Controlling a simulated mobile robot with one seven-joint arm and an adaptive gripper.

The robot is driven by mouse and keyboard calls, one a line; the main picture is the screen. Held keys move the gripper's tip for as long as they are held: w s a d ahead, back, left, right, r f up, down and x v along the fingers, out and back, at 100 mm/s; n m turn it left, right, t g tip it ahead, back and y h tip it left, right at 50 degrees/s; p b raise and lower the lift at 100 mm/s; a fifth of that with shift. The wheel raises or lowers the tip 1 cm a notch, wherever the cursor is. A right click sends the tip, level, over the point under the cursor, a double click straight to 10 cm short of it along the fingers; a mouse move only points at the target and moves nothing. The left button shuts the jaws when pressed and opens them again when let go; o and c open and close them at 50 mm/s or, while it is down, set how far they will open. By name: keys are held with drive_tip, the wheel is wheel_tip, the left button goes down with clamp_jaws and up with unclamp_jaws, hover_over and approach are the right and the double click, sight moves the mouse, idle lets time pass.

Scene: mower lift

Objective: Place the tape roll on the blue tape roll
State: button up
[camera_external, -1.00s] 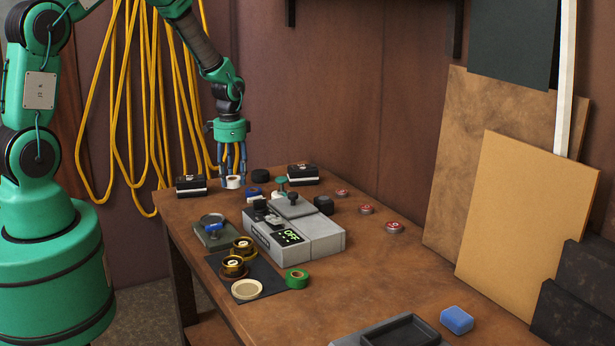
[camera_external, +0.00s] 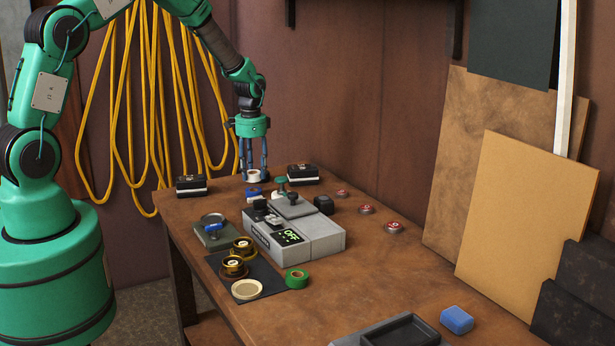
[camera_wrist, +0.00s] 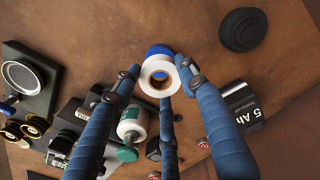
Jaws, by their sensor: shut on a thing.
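My gripper (camera_external: 253,170) is shut on the white tape roll (camera_external: 252,177), holding it above the far end of the workbench. In the wrist view the white tape roll (camera_wrist: 158,76) sits between my blue fingertips (camera_wrist: 160,72), its hole facing the camera. The blue tape roll (camera_wrist: 158,50) shows behind the white roll, which hides most of it. In the external view the blue tape roll (camera_external: 253,193) is low on the bench, below the held roll. I cannot tell the exact height between the rolls.
A white bottle with a green cap (camera_wrist: 132,122) stands close to the blue roll. A second battery (camera_external: 191,186) is left.

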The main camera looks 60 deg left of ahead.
sight(253, 172)
drive_tip(key=shift+f, duration=1.75)
drive_tip(key=shift+f, duration=0.15)
drive_tip(key=o, duration=1.2)
drive_tip(key=shift+c, duration=0.2)
wheel_tip(253, 172, up, 12)
drive_tip(key=shift+r, duration=0.15)
